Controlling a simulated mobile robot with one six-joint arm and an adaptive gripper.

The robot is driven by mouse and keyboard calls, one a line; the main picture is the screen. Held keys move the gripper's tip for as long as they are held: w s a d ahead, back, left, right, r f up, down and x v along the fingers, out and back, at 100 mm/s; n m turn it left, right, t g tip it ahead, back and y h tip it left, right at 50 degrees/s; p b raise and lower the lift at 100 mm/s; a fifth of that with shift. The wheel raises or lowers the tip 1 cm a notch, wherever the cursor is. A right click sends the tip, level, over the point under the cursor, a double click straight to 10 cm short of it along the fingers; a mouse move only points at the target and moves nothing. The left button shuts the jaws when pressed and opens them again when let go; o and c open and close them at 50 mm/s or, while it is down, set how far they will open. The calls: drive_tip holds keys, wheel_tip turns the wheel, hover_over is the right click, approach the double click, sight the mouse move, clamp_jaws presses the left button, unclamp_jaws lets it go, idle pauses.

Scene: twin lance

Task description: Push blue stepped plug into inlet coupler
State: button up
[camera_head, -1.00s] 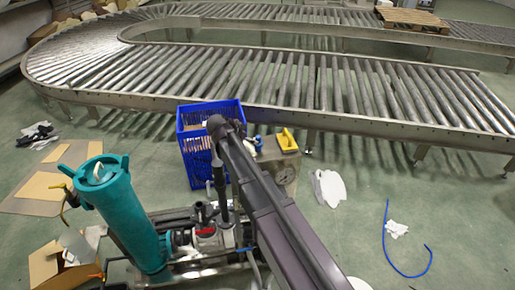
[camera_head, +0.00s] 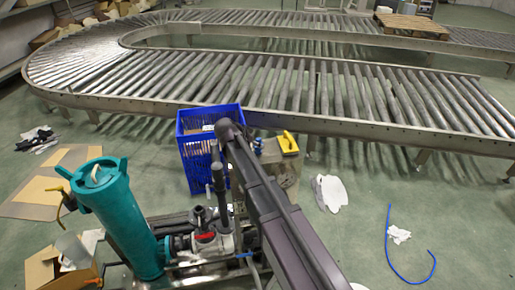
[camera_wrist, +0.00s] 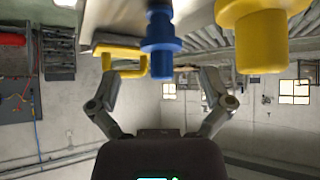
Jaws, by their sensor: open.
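The blue stepped plug (camera_wrist: 161,45) shows at the top middle of the wrist view, with its narrow end pointing down in that picture. My gripper (camera_wrist: 160,88) is open and empty. Its two fingers are spread on either side of the plug's line, and the plug appears beyond them, apart from both. In the head view a small blue piece (camera_head: 258,146), probably the same plug, shows beside my arm near the yellow handled object (camera_head: 289,144). My gripper is hidden in the head view. I cannot make out the inlet coupler for certain in either view.
A large yellow stepped piece (camera_wrist: 258,35) is right of the plug in the wrist view. A blue crate (camera_head: 197,150), a teal filter housing (camera_head: 118,215) and a red-handled valve (camera_head: 205,237) stand near my arm. A roller conveyor (camera_head: 300,95) runs behind.

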drive_tip(key=shift+b+x, duration=0.95)
drive_tip(key=shift+x, duration=0.9)
drive_tip(key=shift+d+r, duration=0.1)
drive_tip(key=shift+s, duration=0.1)
drive_tip(key=c, duration=1)
